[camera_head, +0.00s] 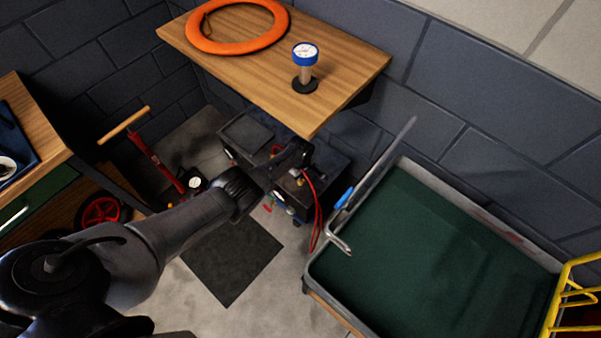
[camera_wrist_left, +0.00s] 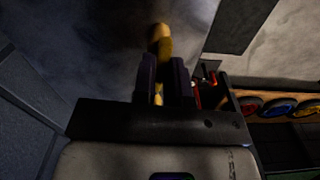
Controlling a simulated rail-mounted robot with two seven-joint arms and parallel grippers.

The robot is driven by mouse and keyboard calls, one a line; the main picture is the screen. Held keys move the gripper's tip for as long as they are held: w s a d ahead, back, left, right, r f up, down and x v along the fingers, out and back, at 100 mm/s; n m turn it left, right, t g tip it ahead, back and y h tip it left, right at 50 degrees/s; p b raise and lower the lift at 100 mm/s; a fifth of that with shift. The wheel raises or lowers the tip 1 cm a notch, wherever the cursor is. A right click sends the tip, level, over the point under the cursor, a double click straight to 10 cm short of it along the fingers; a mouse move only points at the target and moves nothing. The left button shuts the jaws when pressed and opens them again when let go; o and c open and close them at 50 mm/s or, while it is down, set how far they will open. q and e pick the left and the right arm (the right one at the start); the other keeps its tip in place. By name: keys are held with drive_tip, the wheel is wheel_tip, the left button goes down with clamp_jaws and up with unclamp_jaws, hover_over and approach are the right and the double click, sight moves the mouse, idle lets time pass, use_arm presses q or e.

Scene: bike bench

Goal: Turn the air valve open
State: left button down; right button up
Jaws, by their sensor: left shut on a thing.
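My left gripper (camera_head: 297,155) reaches over the black compressor unit (camera_head: 245,135) under the wooden shelf. In the left wrist view its dark fingers (camera_wrist_left: 165,82) are shut on a yellow handle (camera_wrist_left: 161,42), which looks like the air valve's lever. The handle sticks out beyond the fingertips. In the head view the gripper and arm hide part of the compressor, and I cannot make out the handle or its angle there. My right gripper is in neither view.
Red hoses (camera_head: 317,205) hang beside the compressor. A green-lined tray (camera_head: 430,255) stands at right, a red floor pump (camera_head: 155,163) at left.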

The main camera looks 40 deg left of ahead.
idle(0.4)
use_arm(q)
drive_tip(key=c, duration=1.2)
unclamp_jaws()
drive_tip(key=shift+o, duration=0.2)
wheel_tip(320, 180, up, 14)
drive_tip(key=p, duration=0.9)
drive_tip(key=shift+p, duration=0.4)
drive_tip(key=shift+f, duration=0.1)
